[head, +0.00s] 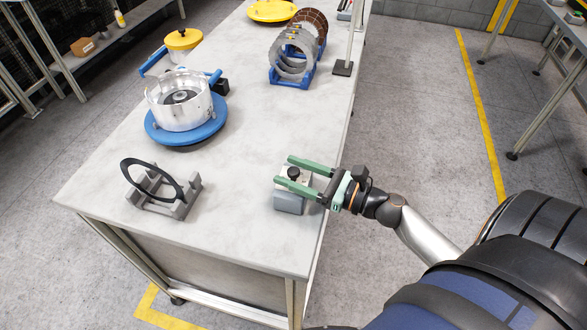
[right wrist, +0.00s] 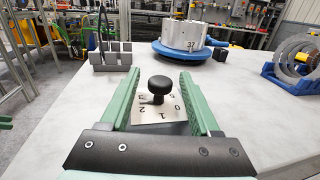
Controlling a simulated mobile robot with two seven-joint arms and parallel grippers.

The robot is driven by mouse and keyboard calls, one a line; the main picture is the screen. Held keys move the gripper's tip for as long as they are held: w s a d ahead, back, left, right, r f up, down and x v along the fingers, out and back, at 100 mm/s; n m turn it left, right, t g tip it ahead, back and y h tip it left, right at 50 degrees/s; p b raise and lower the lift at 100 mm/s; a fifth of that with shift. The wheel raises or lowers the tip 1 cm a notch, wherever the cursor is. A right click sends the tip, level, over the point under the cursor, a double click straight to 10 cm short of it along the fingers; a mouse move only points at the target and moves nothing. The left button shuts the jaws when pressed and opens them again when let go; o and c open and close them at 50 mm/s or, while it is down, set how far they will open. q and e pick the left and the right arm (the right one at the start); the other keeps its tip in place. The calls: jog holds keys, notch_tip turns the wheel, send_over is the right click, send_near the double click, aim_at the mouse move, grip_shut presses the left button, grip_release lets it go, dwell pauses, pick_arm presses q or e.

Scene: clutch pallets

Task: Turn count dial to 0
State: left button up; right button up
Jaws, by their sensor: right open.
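I cannot tell where the knob points. My right gripper (head: 284,172) is open, with its green fingers on either side of the knob. In the right wrist view its fingers (right wrist: 160,78) flank the knob with gaps on both sides. My left gripper is outside the head view; a small green piece at the right wrist view's left edge may be part of it.
A grey stand (head: 176,205) holding a black ring (head: 150,178) is at the table's front left. A metal drum (head: 180,108) on a blue base (head: 187,132) stands behind it. A blue rack (head: 291,80) of discs is farther back. The table between is clear.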

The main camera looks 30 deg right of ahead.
grip_shut()
dwell(0.6)
